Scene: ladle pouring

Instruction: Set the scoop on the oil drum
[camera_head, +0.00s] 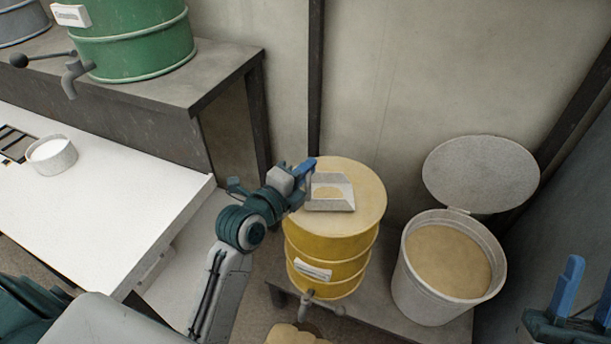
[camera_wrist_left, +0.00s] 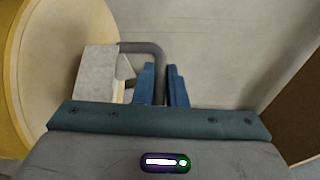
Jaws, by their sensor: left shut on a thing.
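The grey scoop (camera_head: 333,203) is over the tan top of the yellow oil drum (camera_head: 330,262). A tan patch shows inside it; I cannot tell whether it is contents. In the left wrist view, the scoop (camera_wrist_left: 95,75) has a bent dark handle (camera_wrist_left: 138,48). My left gripper (camera_head: 306,168) is shut on this handle at the drum's back left edge; its blue fingers (camera_wrist_left: 162,80) show in the wrist view. I cannot tell whether the scoop touches the drum top. My right gripper (camera_head: 588,285) is at the lower right, fingers apart, empty.
A white bucket (camera_head: 410,290) of tan material, its lid (camera_head: 480,170) raised, stands right of the drum. The wall (camera_head: 385,70) is close behind. At left are a white table (camera_head: 120,205) with a small cup (camera_head: 52,155), and a grey bench (camera_head: 165,90) with a green barrel (camera_head: 130,40).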

